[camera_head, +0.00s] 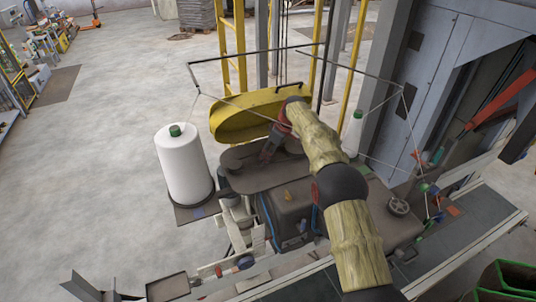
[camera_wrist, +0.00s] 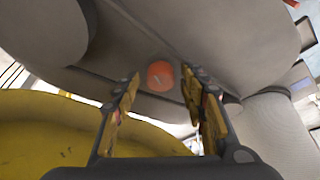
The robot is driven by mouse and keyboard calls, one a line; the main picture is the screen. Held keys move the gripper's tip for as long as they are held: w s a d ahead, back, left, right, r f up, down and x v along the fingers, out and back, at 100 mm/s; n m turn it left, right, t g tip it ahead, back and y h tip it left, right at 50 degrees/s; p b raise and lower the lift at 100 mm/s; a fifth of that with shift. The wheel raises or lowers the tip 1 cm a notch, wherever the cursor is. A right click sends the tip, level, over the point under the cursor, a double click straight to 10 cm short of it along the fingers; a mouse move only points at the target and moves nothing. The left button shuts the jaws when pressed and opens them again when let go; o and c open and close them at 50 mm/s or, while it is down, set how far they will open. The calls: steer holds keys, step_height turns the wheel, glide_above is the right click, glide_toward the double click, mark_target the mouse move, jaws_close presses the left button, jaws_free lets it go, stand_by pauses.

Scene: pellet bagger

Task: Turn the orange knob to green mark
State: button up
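The orange knob (camera_wrist: 160,76) is a small round knob with a faint light mark, on the grey machine body (camera_wrist: 215,40) in the wrist view. My gripper (camera_wrist: 160,92) is open, with one finger to each side of the knob in the picture. The fingertips appear close to the knob, but I cannot tell whether they touch it. No green mark beside the knob can be made out. In the head view my gripper (camera_head: 268,152) is over the grey machine top near the open yellow cover, and the knob cannot be made out there.
The yellow cover (camera_head: 232,122) stands open behind my gripper and fills the lower left of the wrist view (camera_wrist: 50,130). A large white thread cone (camera_head: 185,168) stands left of the machine. Thin metal rods rise around the machine. A conveyor (camera_head: 470,225) runs at right.

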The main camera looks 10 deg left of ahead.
steer(key=v, duration=1.2)
stand_by(0.4)
